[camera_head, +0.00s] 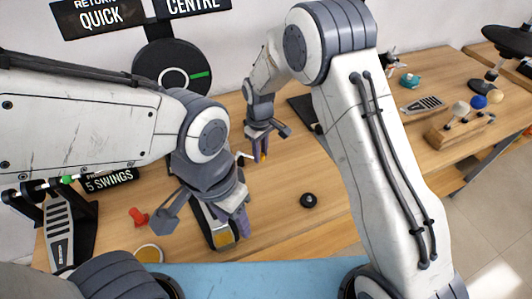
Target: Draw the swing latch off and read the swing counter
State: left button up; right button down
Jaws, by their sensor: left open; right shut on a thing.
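My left gripper (207,216) is open, its fingers spread over a dark and silver block with a yellow end (222,239) on the wooden table. I cannot tell whether it touches the block. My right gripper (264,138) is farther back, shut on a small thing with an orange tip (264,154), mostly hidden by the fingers. I cannot tell which part is the swing latch. A round black dial (173,54) with a white ring and green mark is at the back. A sign (110,182) reads "5 SWINGS"; its top is partly hidden by my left arm.
A black knob (308,200) and a red peg (138,217) lie on the table (290,235). A pedal (58,235) stands at left. A wooden rack (458,128) with several balls is at right. A blue mat (240,280) lies in front.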

dwell(0.3)
jog(key=c, duration=0.7)
grip_release()
jog(key=shift+o, duration=0.2)
jog(key=shift+r, duration=0.1)
notch_tip(320, 180, up, 10)
jog(key=b, duration=0.2)
jog(key=shift+r, duration=0.2)
